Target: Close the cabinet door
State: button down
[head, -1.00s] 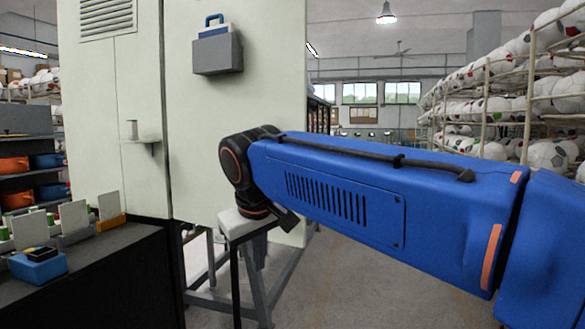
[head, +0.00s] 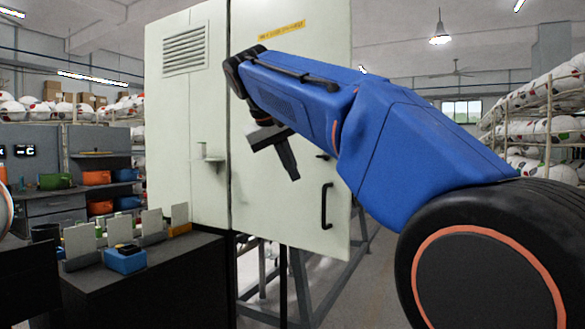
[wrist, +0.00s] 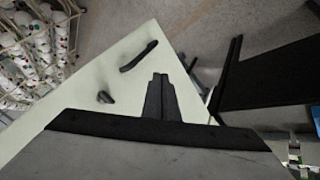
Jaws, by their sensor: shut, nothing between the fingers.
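The cabinet (head: 185,120) is pale green-white and tall. Its door (head: 300,225) is the right panel, with a black bar handle (head: 326,205) and a small black latch (head: 322,156). I cannot tell exactly how far the door stands from the frame. My gripper (head: 293,174) is in front of the door, left of the handle, fingers shut and empty, pointing down and right. In the wrist view the shut fingers (wrist: 160,77) lie over the pale door (wrist: 75,95), apart from the handle (wrist: 139,56) and latch (wrist: 104,97). My arm covers the door's upper middle.
A dark table (head: 170,275) with a blue box (head: 125,260) and upright cards stands at the left front. A small shelf (head: 209,160) juts from the cabinet's left panel. Ball racks (head: 545,130) stand at the right. Open floor lies right of the cabinet.

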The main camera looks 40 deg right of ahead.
jog(key=d+f, duration=0.5)
jog(key=d, duration=0.2)
jog(key=shift+d+f, duration=0.25)
jog(key=shift+d, duration=0.05)
jog(key=shift+s+d, duration=0.1)
dwell(0.3)
